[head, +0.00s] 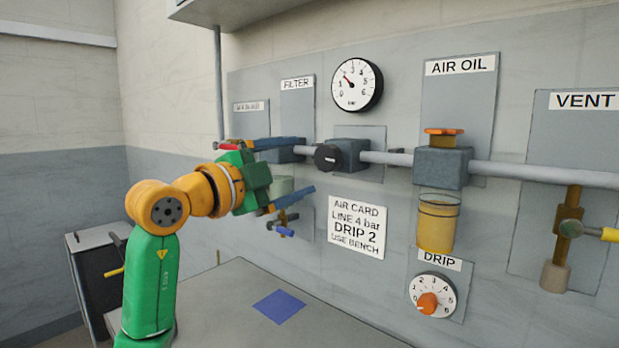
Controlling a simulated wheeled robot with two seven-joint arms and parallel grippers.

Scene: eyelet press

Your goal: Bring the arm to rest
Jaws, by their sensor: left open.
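My left arm, green and orange, comes in from the lower left. My left gripper (306,165) is open, with its two blue fingers spread one above the other. Nothing shows between them. The gripper is in front of the filter end of the air line and hides part of it. I cannot tell how far it is from the pipe. My right gripper is not in view.
The wall panel carries a gauge (356,85), a black knob (326,157), an amber oil bowl (438,224), an orange-centred drip dial (433,296) and a vent valve (569,222). A blue square (279,306) lies on the otherwise clear grey bench (235,285). A dark cabinet (100,270) stands left.

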